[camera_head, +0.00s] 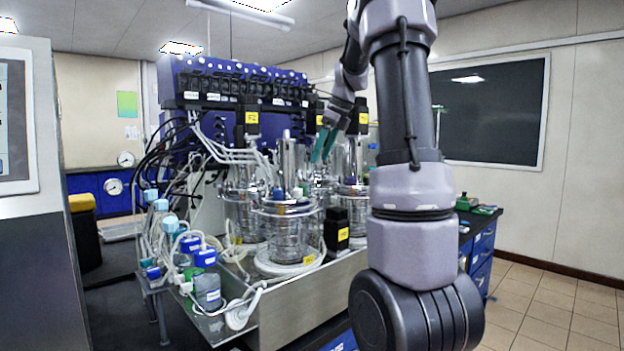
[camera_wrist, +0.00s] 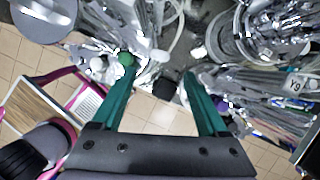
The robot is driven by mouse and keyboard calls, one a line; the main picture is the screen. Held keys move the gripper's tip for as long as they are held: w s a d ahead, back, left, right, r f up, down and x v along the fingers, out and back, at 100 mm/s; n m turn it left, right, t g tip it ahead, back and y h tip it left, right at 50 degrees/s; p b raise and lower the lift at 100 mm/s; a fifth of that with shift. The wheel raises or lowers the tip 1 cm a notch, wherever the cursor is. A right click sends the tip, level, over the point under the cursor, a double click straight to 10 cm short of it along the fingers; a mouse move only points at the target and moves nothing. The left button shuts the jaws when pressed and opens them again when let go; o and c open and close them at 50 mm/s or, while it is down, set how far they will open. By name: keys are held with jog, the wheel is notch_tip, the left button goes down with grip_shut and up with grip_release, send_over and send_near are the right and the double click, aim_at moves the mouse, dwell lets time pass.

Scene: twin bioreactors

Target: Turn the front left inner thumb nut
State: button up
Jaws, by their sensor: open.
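Two glass bioreactor vessels with steel lids stand on the bench in the head view: a front one (camera_head: 288,235) and one behind it to the left (camera_head: 243,215). Another steel-topped vessel (camera_head: 351,175) shows further right. The front vessel's lid (camera_head: 287,206) carries small fittings. I cannot tell which of them is the front left inner thumb nut. My gripper (camera_head: 322,152) has teal fingers and is above and right of the front vessel, apart from it. In the wrist view my gripper (camera_wrist: 160,72) is open, with nothing clearly held between its fingers.
A blue pump unit (camera_head: 235,85) with many tubes stands behind the vessels. Bottles with blue caps (camera_head: 207,285) stand at the front left. A black block with a yellow label (camera_head: 337,230) is right of the front vessel. Open floor (camera_head: 550,300) lies at the right.

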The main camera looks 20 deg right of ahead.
aim_at(309, 186)
jog(key=x, duration=0.8)
jog(key=shift+f, duration=0.15)
grip_shut()
